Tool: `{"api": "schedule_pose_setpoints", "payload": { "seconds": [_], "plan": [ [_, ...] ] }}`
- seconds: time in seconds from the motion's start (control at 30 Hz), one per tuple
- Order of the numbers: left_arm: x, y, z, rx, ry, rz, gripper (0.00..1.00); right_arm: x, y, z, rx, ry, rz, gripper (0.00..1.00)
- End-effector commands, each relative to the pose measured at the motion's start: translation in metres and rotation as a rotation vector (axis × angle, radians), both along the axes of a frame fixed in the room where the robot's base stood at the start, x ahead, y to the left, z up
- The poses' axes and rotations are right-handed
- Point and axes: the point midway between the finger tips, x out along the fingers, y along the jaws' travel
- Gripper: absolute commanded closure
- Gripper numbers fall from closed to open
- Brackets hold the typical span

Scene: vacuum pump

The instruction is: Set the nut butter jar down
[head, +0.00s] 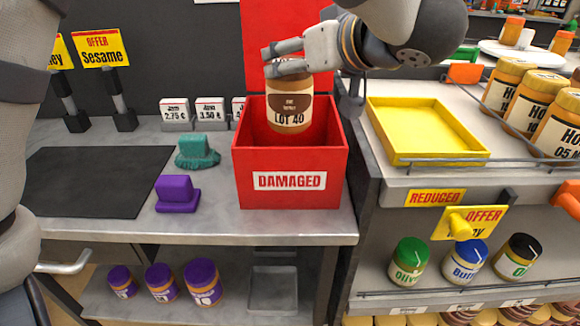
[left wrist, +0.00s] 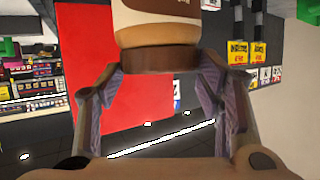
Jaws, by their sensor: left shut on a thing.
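The nut butter jar (head: 290,105) has a cream and brown label reading LOT 40. It is upright at the opening of the red DAMAGED box (head: 245,180). My left gripper (head: 275,60) is shut on the jar near its top, with the fingers lying across it. In the left wrist view the brown lid (left wrist: 160,58) sits between the two fingers of my left gripper (left wrist: 160,82). My right gripper is not in view.
A purple block (head: 178,195) and a teal block (head: 197,152) stand left of the box, beside a dark mat (head: 85,180). Price cards (head: 210,112) stand behind. A yellow tray (head: 420,130) and shelf with jars (head: 510,85) are at the right.

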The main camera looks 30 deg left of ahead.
Motion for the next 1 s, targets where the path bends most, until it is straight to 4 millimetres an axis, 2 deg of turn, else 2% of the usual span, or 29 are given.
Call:
{"api": "schedule_pose_setpoints", "payload": {
  "seconds": [0.07,0.3,0.47,0.6,0.97,1.0],
  "plan": [
    [0.000,0.000,-0.009,0.004,0.000,0.000,1.00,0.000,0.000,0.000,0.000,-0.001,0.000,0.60],
    [0.000,0.000,-0.062,0.003,0.000,-0.001,1.00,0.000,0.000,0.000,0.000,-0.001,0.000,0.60],
    [0.000,0.001,-0.081,0.001,-0.002,0.002,1.00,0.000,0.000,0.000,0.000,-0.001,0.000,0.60],
    [0.000,0.001,-0.105,0.003,-0.002,0.000,1.00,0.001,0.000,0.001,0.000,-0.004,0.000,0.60],
    [0.000,0.001,-0.113,0.001,-0.005,0.001,1.00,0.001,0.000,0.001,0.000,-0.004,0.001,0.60],
    [0.000,0.001,-0.114,-0.001,-0.004,0.001,0.33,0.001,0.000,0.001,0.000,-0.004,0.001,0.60]
  ]
}}
